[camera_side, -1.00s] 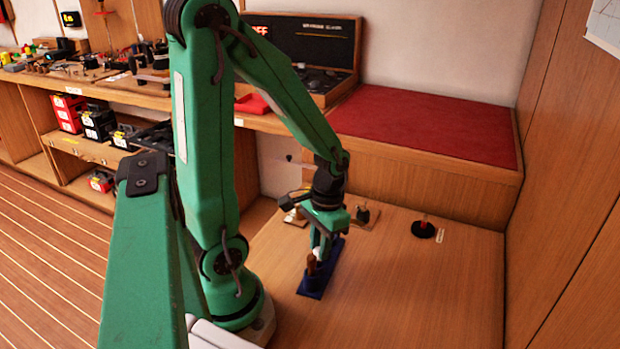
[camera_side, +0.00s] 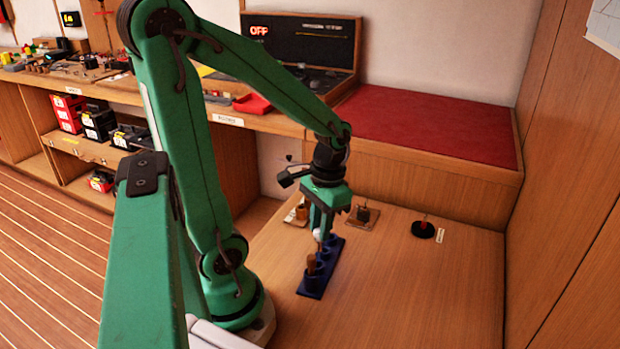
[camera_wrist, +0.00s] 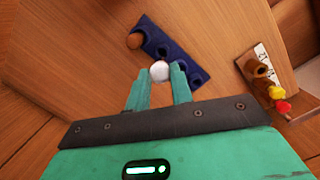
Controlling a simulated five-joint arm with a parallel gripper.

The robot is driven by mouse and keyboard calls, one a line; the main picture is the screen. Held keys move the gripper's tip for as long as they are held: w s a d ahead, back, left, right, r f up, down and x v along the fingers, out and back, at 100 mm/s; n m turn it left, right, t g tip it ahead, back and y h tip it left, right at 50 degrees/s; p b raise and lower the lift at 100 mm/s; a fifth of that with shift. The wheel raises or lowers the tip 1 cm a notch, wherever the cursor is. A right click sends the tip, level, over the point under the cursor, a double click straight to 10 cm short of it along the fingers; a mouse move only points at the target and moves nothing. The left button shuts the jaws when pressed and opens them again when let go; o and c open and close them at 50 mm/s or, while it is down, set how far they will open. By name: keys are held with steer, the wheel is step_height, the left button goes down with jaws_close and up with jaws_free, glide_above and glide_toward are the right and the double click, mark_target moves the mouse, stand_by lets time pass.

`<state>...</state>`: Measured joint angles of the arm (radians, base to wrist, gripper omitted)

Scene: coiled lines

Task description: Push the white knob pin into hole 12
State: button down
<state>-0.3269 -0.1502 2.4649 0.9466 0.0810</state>
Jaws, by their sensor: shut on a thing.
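The white knob pin (camera_wrist: 160,71) shows its round head between the two green fingertips of my gripper (camera_wrist: 159,82) in the wrist view. My gripper (camera_side: 320,226) is shut on it and points down over the far part of the blue rack (camera_side: 312,285). The white knob also shows in the side view (camera_side: 319,234). The pin's lower end is hard to see against the rack. In the wrist view a wooden block (camera_wrist: 247,60) at the right has an open hole and a white label that seems to read 12.
A small block with a dark peg (camera_side: 362,214) and a black disc (camera_side: 423,230) stand behind and to the right. The tabletop at front right is clear.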

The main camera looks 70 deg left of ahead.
steer(key=shift+a+r, duration=0.1)
stand_by(0.3)
steer(key=w+a+r+n, duration=0.1)
steer(key=a, duration=0.9)
steer(key=w+a+r+n, duration=0.1)
steer(key=a+r+n, duration=0.1)
steer(key=a, duration=0.8)
steer(key=shift+r+h, duration=0.3)
steer(key=shift+w+f, duration=0.15)
steer(key=shift+f, duration=0.1)
steer(key=shift+f, duration=2.75)
steer(key=shift+f, duration=1.95)
steer(key=shift+t, duration=0.3)
